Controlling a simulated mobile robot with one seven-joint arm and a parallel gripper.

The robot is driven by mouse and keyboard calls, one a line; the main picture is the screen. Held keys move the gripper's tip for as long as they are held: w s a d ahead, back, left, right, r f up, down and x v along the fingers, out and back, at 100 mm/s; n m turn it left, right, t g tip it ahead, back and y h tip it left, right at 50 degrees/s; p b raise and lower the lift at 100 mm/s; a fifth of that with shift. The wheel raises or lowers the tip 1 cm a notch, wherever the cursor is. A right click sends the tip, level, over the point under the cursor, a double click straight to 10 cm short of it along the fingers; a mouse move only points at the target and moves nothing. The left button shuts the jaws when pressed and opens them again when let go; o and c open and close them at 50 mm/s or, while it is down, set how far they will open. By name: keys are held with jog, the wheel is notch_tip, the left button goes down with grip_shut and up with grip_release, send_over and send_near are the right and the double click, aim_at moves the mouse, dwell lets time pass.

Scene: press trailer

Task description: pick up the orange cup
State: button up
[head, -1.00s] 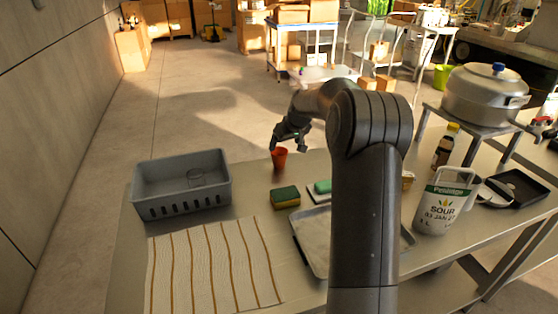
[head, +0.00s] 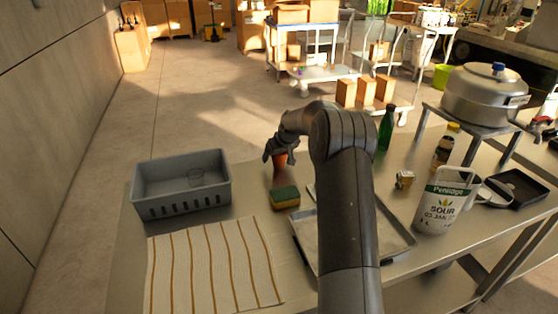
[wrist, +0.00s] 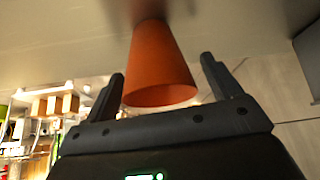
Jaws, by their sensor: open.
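The orange cup (head: 280,159) stands near the far edge of the metal table in the head view, partly hidden by my gripper (head: 279,157). In the wrist view the orange cup (wrist: 158,65) is between the two black fingers of my gripper (wrist: 163,78). The fingers are spread, with a visible gap on both sides of the cup. The cup appears to rest on the table surface.
A sponge (head: 285,197), a tray (head: 395,238) and a striped cloth (head: 212,270) lie nearer.

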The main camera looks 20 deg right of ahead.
jog(key=c, duration=1)
jog(key=shift+r, duration=0.1)
